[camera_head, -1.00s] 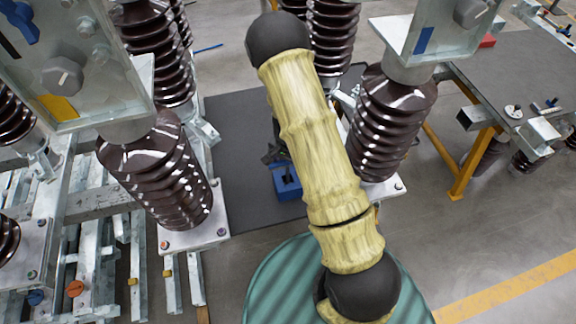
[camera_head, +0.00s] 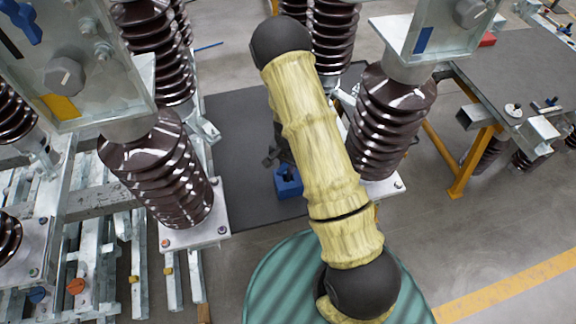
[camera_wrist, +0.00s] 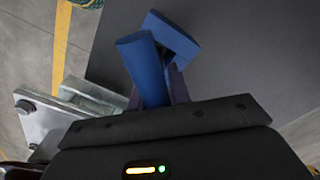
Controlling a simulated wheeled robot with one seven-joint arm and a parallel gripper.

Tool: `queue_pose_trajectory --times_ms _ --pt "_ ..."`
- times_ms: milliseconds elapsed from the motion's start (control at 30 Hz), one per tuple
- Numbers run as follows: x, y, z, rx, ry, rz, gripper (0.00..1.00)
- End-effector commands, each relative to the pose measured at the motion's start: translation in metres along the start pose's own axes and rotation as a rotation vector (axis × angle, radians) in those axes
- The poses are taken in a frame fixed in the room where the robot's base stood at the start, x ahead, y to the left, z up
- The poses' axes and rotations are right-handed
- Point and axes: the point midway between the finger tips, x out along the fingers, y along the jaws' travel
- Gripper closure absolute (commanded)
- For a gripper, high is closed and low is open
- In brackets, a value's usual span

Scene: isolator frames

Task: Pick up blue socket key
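The blue socket key (camera_wrist: 146,70) shows in the wrist view as a thick blue shaft joined to a flat, angled blue part, in front of a dark grey surface. My gripper (camera_wrist: 158,92) has its dark purple fingers on either side of the shaft, close against it. The shaft hides much of the fingers, so I cannot tell whether they press on it. In the head view a blue piece (camera_head: 288,184) shows low beside my arm, over the dark mat, below the dark end of my gripper (camera_head: 279,150). My arm hides part of this area.
Brown ribbed insulators stand close on the left (camera_head: 158,172) and right (camera_head: 392,120) of my arm, on metal frames. A grey table (camera_head: 520,75) with yellow legs stands at the right. A pale metal bracket (camera_wrist: 50,118) lies left of my gripper in the wrist view.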

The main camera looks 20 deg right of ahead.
Motion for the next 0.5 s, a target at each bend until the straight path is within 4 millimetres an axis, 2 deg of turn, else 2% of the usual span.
queue_pose_trajectory --times_ms 33,67,367,500 --pt "0.0001 -0.0002 0.0002 0.000 0.000 0.000 0.94" --pt "0.0001 -0.0003 0.0003 -0.001 0.000 0.000 1.00" --pt "-0.0005 -0.0009 0.0007 -0.002 0.000 0.000 1.00" --pt "-0.0067 -0.0014 0.0003 -0.004 0.002 -0.001 1.00"
